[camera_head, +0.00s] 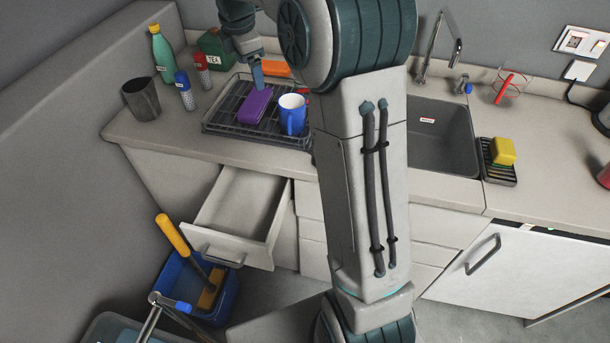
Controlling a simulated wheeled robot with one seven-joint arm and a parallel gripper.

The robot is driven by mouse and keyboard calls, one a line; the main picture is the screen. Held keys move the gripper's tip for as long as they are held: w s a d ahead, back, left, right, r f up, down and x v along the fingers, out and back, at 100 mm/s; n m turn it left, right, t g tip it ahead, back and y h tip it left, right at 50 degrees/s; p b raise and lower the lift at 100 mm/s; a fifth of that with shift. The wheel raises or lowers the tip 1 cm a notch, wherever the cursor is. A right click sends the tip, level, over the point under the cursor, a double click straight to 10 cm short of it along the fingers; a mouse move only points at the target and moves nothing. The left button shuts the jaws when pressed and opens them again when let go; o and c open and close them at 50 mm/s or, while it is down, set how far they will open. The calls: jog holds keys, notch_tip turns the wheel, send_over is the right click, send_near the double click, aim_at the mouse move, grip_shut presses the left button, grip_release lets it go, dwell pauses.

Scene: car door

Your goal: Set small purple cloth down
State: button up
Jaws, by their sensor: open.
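The small purple cloth (254,107) looks like a folded block and lies on the dark dish rack (222,122) on the counter. My gripper (257,82) points down just above the far end of the cloth. It is open. Only one finger shows clearly, and I cannot tell whether it touches the cloth. My arm hides part of the counter to the right of the rack.
A blue mug (292,118) stands on the rack right of the cloth. A grey cup (141,100), two shakers and a green bottle (162,55) stand to the left. An open drawer (235,205) juts out below. The sink (442,140) is to the right.

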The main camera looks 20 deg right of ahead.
jog(key=s+f+m, duration=0.2)
jog(key=s+m, duration=0.7)
jog(key=s, duration=0.6)
jog(key=s+d+f+m+t+y, duration=0.1)
jog(key=s+f+m, duration=0.2)
jog(key=s+m, duration=0.7)
jog(key=s, duration=0.6)
jog(key=shift+s+f, duration=0.3)
jog(key=shift+d, duration=0.1)
